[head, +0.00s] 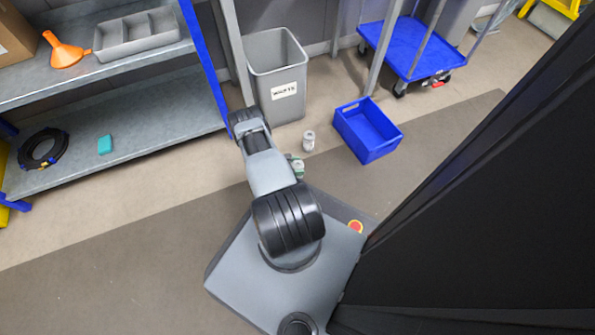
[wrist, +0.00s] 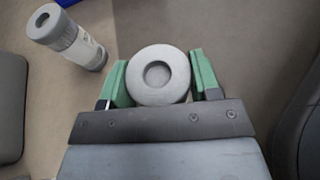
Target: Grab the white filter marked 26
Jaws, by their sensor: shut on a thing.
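My gripper (wrist: 160,68) has two green fingers, one on each side of a whitish-grey round filter (wrist: 158,92), and is shut on it. I see the filter's round end with a dark recess in its middle; no number shows. In the head view the green fingers and part of the held filter (head: 299,170) show beside my arm, which partly hides them. A second filter, white and grey with a pale label (wrist: 67,40), stands on the floor near the gripper. It also shows in the head view (head: 308,141). Its marking is too small to read.
A grey waste bin (head: 277,78) stands behind my arm. A blue crate (head: 368,130) is on the floor to the right, with a blue trolley (head: 410,50) behind it. A metal shelf (head: 140,125) is at the left. The floor at lower left is clear.

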